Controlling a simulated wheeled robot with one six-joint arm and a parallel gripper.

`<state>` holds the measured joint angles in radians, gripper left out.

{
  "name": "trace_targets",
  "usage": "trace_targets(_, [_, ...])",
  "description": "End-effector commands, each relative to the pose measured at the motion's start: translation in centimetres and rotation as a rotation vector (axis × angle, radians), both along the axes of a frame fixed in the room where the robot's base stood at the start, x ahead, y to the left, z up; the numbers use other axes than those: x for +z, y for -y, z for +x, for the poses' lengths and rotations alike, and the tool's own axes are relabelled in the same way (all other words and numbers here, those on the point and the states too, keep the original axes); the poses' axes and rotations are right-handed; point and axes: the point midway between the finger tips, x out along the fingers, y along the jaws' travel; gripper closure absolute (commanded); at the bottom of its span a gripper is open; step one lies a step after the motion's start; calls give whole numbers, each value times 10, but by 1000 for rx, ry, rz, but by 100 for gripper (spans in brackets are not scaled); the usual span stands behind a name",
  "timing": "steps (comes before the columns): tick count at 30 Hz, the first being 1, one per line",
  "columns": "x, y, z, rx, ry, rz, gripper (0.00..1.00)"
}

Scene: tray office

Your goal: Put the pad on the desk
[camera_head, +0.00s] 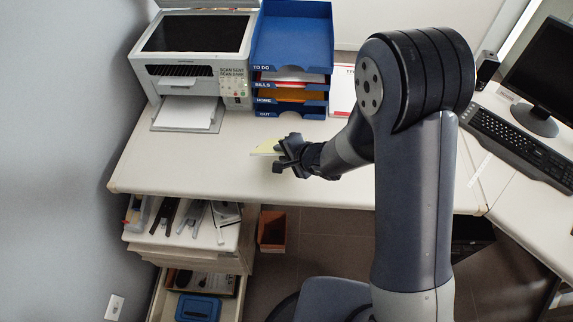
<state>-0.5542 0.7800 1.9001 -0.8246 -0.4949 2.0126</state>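The pad (264,148) is a small, flat, pale yellow piece over the white desk (200,172), near its front edge. My gripper (283,155) is dark and reaches in from the right, right beside the pad. The gripper's fingers overlap the pad's right end in this view. I cannot tell whether they are closed on it, nor whether the pad touches the desk top or is a little above it.
A printer (195,55) and blue letter trays (292,45) stand at the back left. A keyboard (515,145) and monitor (545,75) are at the right. Below, open drawers (190,225) hold several items. The desk's left front is clear.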

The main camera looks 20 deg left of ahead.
Motion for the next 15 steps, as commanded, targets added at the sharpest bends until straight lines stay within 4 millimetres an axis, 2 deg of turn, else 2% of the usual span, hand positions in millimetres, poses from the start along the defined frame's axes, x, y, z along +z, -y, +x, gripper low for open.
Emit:
trace_targets(5, [11, 7, -4, 0, 1, 1, 78])
trace_targets(15, [38, 34, -20, -2, -1, 0, 78])
